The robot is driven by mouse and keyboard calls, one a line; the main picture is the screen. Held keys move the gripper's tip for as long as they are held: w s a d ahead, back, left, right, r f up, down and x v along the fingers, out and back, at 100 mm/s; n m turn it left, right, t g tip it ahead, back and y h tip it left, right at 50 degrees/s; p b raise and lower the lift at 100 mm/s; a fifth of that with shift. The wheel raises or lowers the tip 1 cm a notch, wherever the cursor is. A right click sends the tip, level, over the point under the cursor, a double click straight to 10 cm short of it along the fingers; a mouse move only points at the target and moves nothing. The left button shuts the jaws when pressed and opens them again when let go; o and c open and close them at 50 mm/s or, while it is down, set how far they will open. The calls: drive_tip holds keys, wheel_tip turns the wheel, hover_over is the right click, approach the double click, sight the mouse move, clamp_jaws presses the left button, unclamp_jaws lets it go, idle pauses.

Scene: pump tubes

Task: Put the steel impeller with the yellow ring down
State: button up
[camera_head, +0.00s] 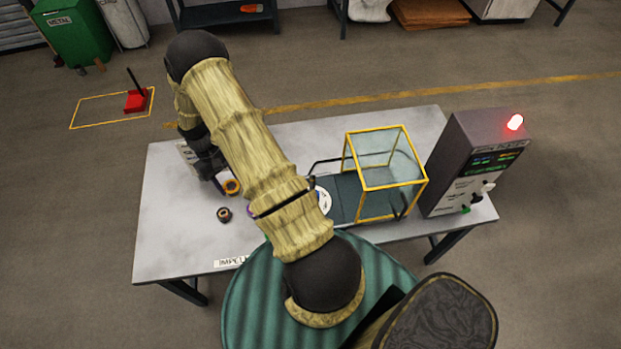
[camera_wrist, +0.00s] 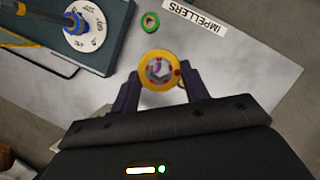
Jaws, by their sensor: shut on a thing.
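The steel impeller with the yellow ring (camera_wrist: 148,56) is between the two fingers of my gripper (camera_wrist: 161,84) in the wrist view, and the gripper is shut on it. Its steel middle, with a few red spots, faces the camera. In the head view the yellow ring (camera_head: 232,187) shows beside my gripper (camera_head: 222,184) at the left part of the white table (camera_head: 165,235). My arm hides part of the gripper there. I cannot tell whether the impeller touches the tabletop.
Another small impeller (camera_head: 224,214) stands nearby, near the IMPELLERS label (camera_wrist: 194,17). A machine with a numbered disc (camera_head: 323,200) and a yellow-framed clear guard (camera_head: 385,172) is to the right. A control box (camera_head: 470,165) with a red lamp is beyond.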

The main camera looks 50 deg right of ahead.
drive_tip(key=n+t+h+b, duration=0.3)
drive_tip(key=n+h+b, duration=0.1)
drive_tip(key=n+b, duration=1.1)
hover_over(242, 240)
drive_tip(key=a, duration=0.1)
wheel_tip(242, 240, down, 12)
drive_tip(key=m, duration=0.1)
drive_tip(key=shift+w+a, duration=0.2)
drive_tip(key=shift+w, duration=0.05)
wheel_tip(242, 240, down, 6)
drive_tip(key=shift+r, duration=0.1)
drive_tip(key=shift+f, duration=2.05)
drive_tip(key=shift+f, duration=0.1)
